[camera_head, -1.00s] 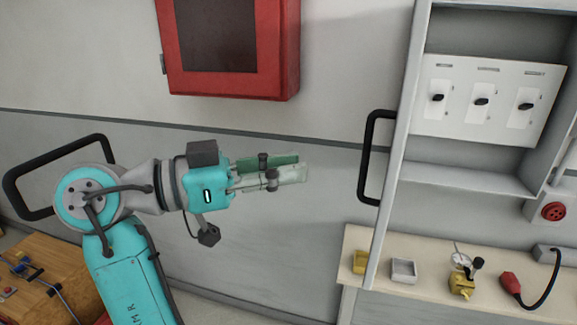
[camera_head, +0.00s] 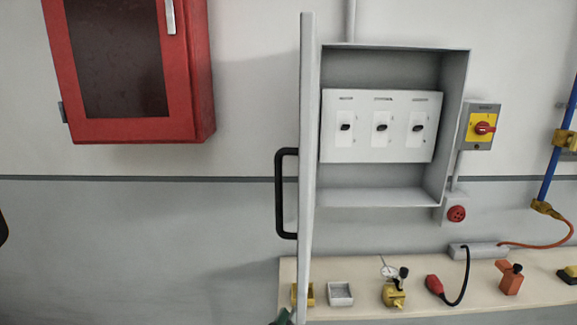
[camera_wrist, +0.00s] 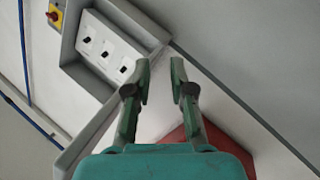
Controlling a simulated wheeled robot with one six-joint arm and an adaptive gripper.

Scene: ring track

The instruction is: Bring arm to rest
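My gripper (camera_wrist: 160,67) shows in the wrist view with its two green fingers apart and nothing between the tips. It is open and empty. In the head view only a small green tip (camera_head: 284,317), probably of my gripper, shows at the bottom edge. The rest of my arm is out of that picture, apart from a dark piece at the left edge that I cannot identify.
A grey wall cabinet (camera_head: 455,120) stands open, its door (camera_head: 307,150) edge-on with a black handle (camera_head: 281,195). A red cabinet (camera_head: 205,90) hangs left. Below, a bench (camera_head: 430,312) holds a grey tray (camera_head: 341,293) and small devices. Wall between cabinets is clear.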

